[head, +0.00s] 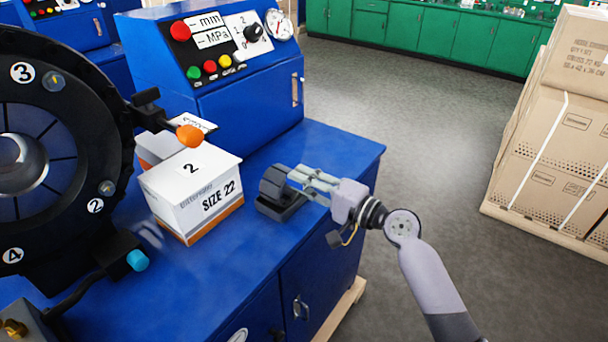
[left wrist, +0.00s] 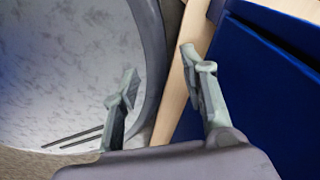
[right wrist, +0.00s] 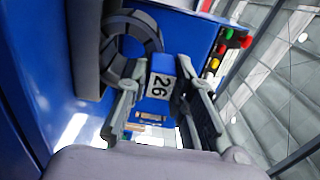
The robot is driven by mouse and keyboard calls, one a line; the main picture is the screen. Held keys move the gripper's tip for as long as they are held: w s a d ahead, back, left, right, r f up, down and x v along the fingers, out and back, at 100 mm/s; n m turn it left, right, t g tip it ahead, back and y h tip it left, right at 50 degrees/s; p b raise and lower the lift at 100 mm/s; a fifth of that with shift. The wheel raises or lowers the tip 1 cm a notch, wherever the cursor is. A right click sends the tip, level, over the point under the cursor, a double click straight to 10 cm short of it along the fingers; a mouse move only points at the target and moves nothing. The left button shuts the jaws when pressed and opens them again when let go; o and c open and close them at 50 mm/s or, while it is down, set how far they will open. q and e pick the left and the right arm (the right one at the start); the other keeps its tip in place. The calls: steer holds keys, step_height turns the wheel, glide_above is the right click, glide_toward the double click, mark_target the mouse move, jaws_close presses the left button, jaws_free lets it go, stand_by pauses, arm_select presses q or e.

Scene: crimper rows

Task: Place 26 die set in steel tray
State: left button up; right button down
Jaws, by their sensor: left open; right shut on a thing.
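My right gripper (head: 309,183) is shut on a dark grey, rounded die set (head: 274,187) at the right end of the blue bench. I cannot tell whether the die set touches the bench top. My left gripper (left wrist: 160,70) is open and empty, close to a blue cabinet side and a wooden strip. It does not show in the head view. I cannot make out a steel tray in any view.
A white "SIZE 22" box (head: 193,199) stands left of the die set. The black round press head (head: 62,130) fills the left. A blue control panel (head: 222,57) rises behind. The bench top (head: 335,152) is clear at right. Stacked cartons (head: 560,130) stand farther right.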

steer(key=shift+r, duration=0.3)
steer(key=c, duration=1.8)
jaws_free()
steer(key=shift+f, duration=0.35)
steer(key=o, duration=0.4)
steer(key=shift+s, duration=0.1)
steer(key=shift+r, duration=0.15)
